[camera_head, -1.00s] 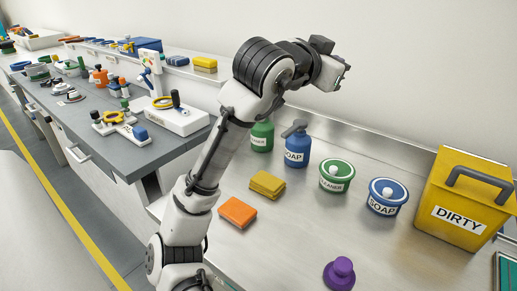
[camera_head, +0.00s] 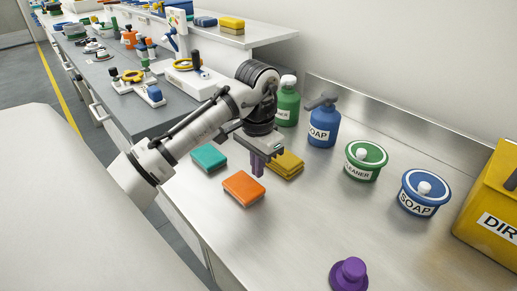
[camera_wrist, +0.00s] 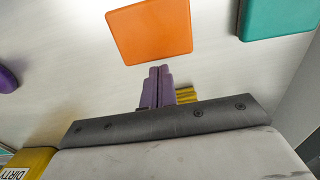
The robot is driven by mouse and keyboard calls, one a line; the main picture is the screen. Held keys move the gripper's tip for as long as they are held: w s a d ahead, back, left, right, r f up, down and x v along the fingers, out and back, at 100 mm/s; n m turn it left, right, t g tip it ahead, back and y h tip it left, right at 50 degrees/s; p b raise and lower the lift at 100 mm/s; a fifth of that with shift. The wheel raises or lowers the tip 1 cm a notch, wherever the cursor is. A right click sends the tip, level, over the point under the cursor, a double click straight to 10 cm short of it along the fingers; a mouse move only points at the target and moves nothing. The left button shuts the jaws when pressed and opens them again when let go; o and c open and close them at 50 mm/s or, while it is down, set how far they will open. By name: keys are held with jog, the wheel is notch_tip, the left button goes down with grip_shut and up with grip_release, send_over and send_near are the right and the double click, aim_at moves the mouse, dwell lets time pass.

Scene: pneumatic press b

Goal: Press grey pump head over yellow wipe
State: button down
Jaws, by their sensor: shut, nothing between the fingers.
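The yellow wipe (camera_head: 289,167) lies flat on the steel bench, partly hidden by my gripper. Its edge also shows behind the fingers in the wrist view (camera_wrist: 187,95). The grey pump head (camera_head: 322,100) sits on top of the upright blue SOAP bottle (camera_head: 322,128), behind and right of the yellow wipe. My gripper (camera_head: 257,172) has purple fingers that point down, shut together and empty. In the head view it is just left of the yellow wipe and behind the orange wipe (camera_head: 244,188). The fingers also show in the wrist view (camera_wrist: 158,78).
A teal wipe (camera_head: 208,157) lies left of my gripper. A green CLEANER bottle (camera_head: 287,105), green CLEANER tub (camera_head: 362,168), blue SOAP tub (camera_head: 415,205) and yellow DIRTY bin (camera_head: 490,220) stand along the back. A purple knobbed object (camera_head: 349,274) sits in front. The bench centre is clear.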

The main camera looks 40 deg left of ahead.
aim_at(287, 156)
notch_tip(287, 156, down, 2)
jog(key=shift+f, duration=0.1)
jog(key=w, duration=0.3)
jog(key=shift+w+d, duration=0.15)
jog(key=shift+w, duration=0.45)
jog(key=shift+w+d+p, duration=0.1)
jog(key=shift+w+p, duration=0.2)
jog(key=shift+p, duration=0.2)
jog(key=w+p, duration=0.3)
jog(key=w, duration=0.2)
jog(key=shift+d, duration=0.15)
jog(key=shift+w, duration=0.25)
